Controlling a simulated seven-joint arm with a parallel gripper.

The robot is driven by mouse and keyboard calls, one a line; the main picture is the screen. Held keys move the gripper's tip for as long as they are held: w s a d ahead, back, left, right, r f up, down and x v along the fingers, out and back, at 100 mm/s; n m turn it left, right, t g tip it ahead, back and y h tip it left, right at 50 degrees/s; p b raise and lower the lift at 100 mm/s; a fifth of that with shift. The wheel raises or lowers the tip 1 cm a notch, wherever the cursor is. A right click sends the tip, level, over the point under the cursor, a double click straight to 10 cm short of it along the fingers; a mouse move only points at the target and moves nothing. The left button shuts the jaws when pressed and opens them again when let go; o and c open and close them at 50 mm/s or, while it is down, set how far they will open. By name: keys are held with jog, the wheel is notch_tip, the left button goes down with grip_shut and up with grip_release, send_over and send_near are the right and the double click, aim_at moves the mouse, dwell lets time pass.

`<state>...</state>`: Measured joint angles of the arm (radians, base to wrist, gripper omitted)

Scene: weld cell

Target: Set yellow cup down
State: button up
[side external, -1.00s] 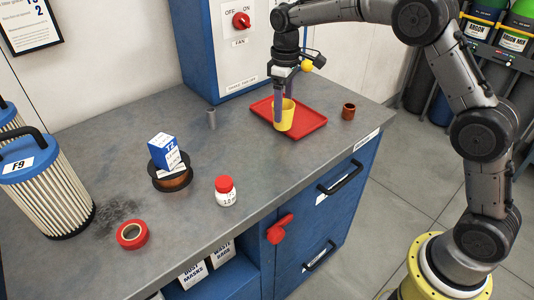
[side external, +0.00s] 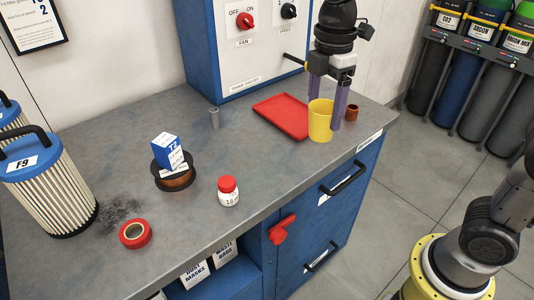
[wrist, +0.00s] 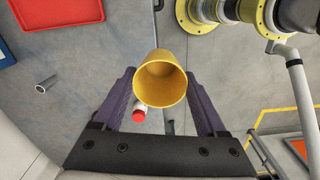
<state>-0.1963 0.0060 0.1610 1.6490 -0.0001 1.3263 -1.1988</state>
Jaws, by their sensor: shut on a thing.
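The yellow cup (side external: 320,122) is upright between the purple fingers of my gripper (side external: 327,108), to the right of the red tray (side external: 280,117). In the wrist view my gripper (wrist: 160,92) has a finger on each side of the cup (wrist: 161,78), and its open mouth faces the camera. The gripper is shut on the cup. The cup appears above the worktop, but how high its base is cannot be told. The red tray is empty and also shows at the upper left of the wrist view (wrist: 60,14).
A copper-brown cup (side external: 352,112) stands just right of my gripper. A grey tube (side external: 214,118), a red-capped bottle (side external: 228,191), a spool with a box (side external: 174,175) and red tape (side external: 135,234) stand leftward. The blue cabinet (side external: 250,50) rises behind.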

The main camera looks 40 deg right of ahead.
jog(key=shift+w, duration=0.1)
jog(key=shift+w+a+f, duration=0.45)
jog(key=shift+w+f, duration=1.65)
jog(key=shift+w, duration=0.15)
jog(key=shift+w+a+f, duration=0.45)
jog(key=shift+w+f, duration=1.7)
jog(key=shift+w, duration=0.15)
jog(key=shift+w+a+f, duration=0.45)
jog(key=shift+w+f, duration=1.65)
jog(key=shift+w, duration=0.15)
jog(key=shift+f, duration=0.2)
jog(key=o, duration=1.3)
jog(key=r, duration=1.4)
jog(key=shift+s+a, duration=0.1)
jog(key=shift+a, duration=0.1)
